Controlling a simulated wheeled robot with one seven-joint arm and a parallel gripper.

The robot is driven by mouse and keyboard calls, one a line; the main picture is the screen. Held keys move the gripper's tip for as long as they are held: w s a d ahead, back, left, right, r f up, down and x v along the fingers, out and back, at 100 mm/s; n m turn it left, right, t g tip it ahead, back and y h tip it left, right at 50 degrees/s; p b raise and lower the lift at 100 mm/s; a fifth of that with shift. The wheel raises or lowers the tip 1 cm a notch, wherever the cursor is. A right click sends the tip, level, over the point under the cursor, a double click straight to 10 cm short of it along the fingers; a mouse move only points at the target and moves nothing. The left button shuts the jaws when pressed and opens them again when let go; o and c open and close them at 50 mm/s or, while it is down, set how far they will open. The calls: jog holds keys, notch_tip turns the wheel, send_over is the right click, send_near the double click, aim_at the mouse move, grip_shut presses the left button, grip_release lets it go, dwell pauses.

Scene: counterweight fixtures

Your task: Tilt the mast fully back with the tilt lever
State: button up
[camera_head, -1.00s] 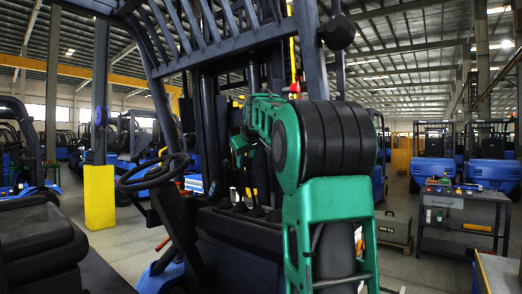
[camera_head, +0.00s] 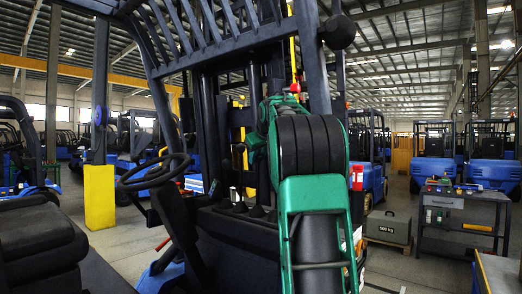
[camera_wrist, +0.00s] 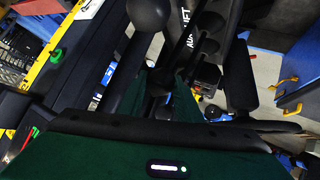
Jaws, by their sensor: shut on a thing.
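The forklift's mast (camera_head: 208,135) stands as dark upright rails beyond the cab frame; I cannot judge its exact tilt. Short dark control levers (camera_head: 239,207) stand in a row on the cowl right of the steering wheel (camera_head: 150,172). In the wrist view, my gripper (camera_wrist: 163,84) is among dark lever parts beyond my green wrist housing. It is shut on a lever, taken as the tilt lever; the contact is dark and partly hidden. A round black knob (camera_wrist: 149,12) shows above it.
The seat (camera_head: 38,240) is at the left. A yellow post guard (camera_head: 99,197) stands behind it. The dark cab pillar (camera_head: 317,60) rises close to my arm.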

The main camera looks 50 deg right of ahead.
jog(key=shift+r, duration=0.1)
jog(key=o, duration=0.9)
jog(key=shift+s, duration=0.1)
jog(key=v, duration=1)
